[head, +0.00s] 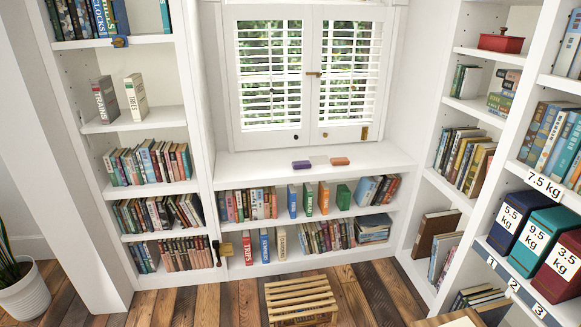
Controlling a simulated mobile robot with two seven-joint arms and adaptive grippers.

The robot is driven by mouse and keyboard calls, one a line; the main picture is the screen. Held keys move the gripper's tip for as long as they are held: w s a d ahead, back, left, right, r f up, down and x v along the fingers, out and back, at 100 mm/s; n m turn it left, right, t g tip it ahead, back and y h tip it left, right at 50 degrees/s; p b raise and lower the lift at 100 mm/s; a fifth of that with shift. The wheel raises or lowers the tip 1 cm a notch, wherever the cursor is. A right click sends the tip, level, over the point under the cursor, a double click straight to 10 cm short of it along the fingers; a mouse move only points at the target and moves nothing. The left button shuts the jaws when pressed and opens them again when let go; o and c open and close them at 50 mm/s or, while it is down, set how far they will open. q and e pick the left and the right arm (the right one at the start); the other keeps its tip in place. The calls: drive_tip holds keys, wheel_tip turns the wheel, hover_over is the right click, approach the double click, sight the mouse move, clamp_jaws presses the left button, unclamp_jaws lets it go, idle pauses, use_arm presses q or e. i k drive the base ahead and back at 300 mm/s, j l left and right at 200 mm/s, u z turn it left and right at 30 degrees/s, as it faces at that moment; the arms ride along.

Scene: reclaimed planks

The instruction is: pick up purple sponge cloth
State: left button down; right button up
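The purple sponge cloth (301,164) lies flat on the white window ledge (250,166) below the shuttered window. It is the leftmost of a short row, with a pale item (319,160) and an orange cloth (340,161) to its right. Nothing covers it. Neither of my grippers shows in the head view.
Book-filled shelves stand below the ledge and on both sides. A slatted wooden crate (300,298) sits on the plank floor in front of the ledge. A potted plant (22,290) stands at the lower left. Weight-labelled boxes (533,240) sit on the right shelf.

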sight(297, 165)
drive_tip(key=i+j+z, duration=0.1)
drive_tip(key=z, duration=0.35)
drive_tip(key=i+j+z, duration=0.15)
drive_tip(key=z, duration=0.35)
drive_tip(key=i+j+z, duration=0.15)
drive_tip(key=j, duration=0.15)
drive_tip(key=j+z, duration=0.15)
drive_tip(key=j, duration=0.15)
drive_tip(key=i+j+z, duration=0.15)
drive_tip(key=j, duration=0.15)
drive_tip(key=i+j+z, duration=0.1)
drive_tip(key=j, duration=0.35)
drive_tip(key=i+j, duration=0.1)
drive_tip(key=j, duration=0.4)
drive_tip(key=i+z, duration=0.05)
